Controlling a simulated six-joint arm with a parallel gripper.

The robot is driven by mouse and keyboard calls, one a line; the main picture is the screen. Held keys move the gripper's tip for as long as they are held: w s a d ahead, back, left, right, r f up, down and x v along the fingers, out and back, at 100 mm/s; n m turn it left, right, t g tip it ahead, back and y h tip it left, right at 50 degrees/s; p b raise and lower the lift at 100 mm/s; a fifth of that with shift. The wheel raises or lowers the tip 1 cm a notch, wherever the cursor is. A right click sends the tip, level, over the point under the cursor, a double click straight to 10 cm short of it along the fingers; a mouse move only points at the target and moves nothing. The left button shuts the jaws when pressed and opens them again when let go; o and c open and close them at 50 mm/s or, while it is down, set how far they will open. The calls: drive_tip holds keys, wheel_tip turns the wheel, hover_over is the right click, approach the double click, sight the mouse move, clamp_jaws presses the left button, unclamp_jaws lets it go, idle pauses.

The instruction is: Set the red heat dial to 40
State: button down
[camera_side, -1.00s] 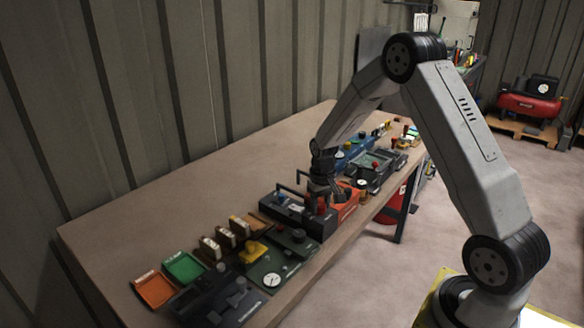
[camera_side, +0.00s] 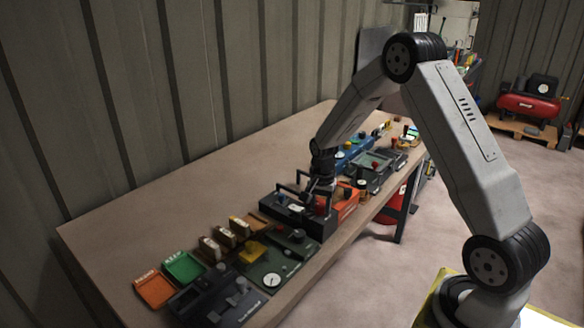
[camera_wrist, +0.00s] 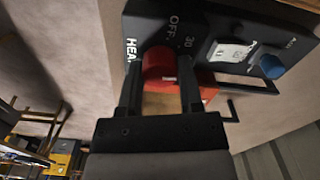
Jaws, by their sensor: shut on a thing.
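The red heat dial (camera_wrist: 158,66) sits on a black panel (camera_wrist: 210,20) in the wrist view. A white mark shows on the dial's lower right edge. The printed words OFF and 30 stand above the dial, and part of HEAT shows at its left. My gripper (camera_wrist: 161,77) has one finger on each side of the dial and is shut on it. The figure 40 is not visible. In the side view my gripper (camera_side: 322,186) points down at the black panel (camera_side: 288,218), and the fingers partly hide the red dial.
A blue knob (camera_wrist: 271,66) and a white gauge or label (camera_wrist: 230,50) share the panel. A black handle stands at the panel's back. An orange unit (camera_side: 346,205) is close on the right, a green panel with a gauge (camera_side: 278,268) on the left.

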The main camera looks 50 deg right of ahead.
sight(320, 205)
drive_tip(key=shift+m, duration=0.5)
drive_tip(key=shift+c, duration=1.3)
unclamp_jaws()
drive_tip(key=shift+r, duration=0.1)
drive_tip(key=shift+r, duration=3.8)
